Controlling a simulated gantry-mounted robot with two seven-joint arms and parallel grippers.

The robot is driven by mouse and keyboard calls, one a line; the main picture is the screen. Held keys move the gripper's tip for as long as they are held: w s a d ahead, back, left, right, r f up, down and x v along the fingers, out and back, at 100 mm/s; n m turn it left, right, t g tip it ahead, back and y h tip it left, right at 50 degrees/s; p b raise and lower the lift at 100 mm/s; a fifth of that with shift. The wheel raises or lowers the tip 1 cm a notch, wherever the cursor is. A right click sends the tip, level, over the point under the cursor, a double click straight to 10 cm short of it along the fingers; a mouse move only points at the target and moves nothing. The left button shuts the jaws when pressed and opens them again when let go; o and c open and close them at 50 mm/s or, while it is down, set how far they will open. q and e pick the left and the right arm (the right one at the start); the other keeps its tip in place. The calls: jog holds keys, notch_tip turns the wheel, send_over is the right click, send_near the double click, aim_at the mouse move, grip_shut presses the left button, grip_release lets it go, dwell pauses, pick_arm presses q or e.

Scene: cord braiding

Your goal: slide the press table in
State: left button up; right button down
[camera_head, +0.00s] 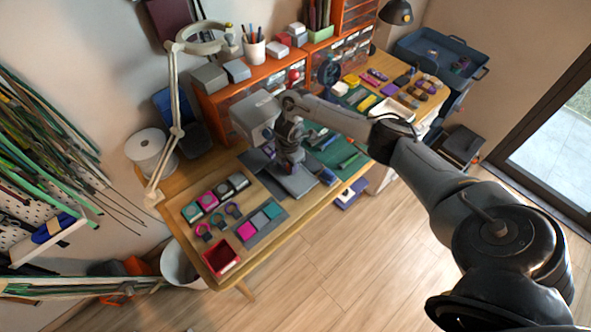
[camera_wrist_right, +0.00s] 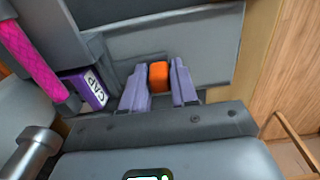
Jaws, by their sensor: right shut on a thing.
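The press (camera_head: 254,112) is a grey machine on the wooden workbench. Its press table (camera_head: 298,184) looks like a flat grey plate, partly hidden under my right gripper (camera_head: 291,160). In the right wrist view a grey plate (camera_wrist_right: 200,45) lies beyond the fingers. There my right gripper (camera_wrist_right: 158,85) is shut on an orange knob (camera_wrist_right: 158,74) between its two fingers. Whether the knob is fixed to the plate is hard to see. My left gripper is in neither view.
A purple block (camera_wrist_right: 88,88) with lettering and a pink braided cord (camera_wrist_right: 30,60) are left of the fingers. A tray of coloured pieces (camera_head: 262,222) and a red box (camera_head: 221,258) sit at the bench's near end. A green mat (camera_head: 335,150) lies right of the press.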

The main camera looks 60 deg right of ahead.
jog(key=shift+w+r, duration=0.1)
jog(key=shift+w, duration=0.05)
jog(key=c, duration=1)
grip_release()
jog(key=shift+r, duration=0.1)
jog(key=shift+o, duration=0.2)
